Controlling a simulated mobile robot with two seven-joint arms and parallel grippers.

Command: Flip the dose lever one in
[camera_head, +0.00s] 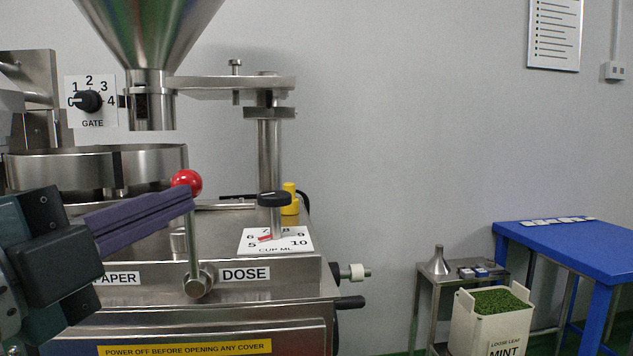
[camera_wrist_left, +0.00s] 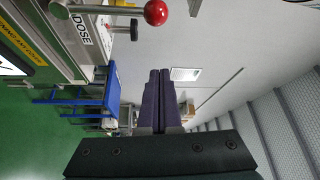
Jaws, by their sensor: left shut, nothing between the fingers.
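The dose lever is a steel rod (camera_head: 194,243) with a red ball knob (camera_head: 187,182), rising nearly upright from a round pivot on the machine's front, between the PAPER and DOSE labels (camera_head: 244,274). My left gripper (camera_head: 190,198) comes in from the left with its purple fingers shut and empty. Its tips overlap the rod just below the knob in the head view. In the left wrist view the red knob (camera_wrist_left: 155,12) is at the top, beyond the shut fingers (camera_wrist_left: 160,73), with a visible gap; contact is not clear. My right gripper is not in view.
A CUP ML dial plate (camera_head: 290,243) with a black knob and post stands right of the lever. A GATE dial (camera_head: 88,101) and steel hopper (camera_head: 150,35) are above. A blue table (camera_head: 575,236) and a MINT bin (camera_head: 478,323) stand at the right.

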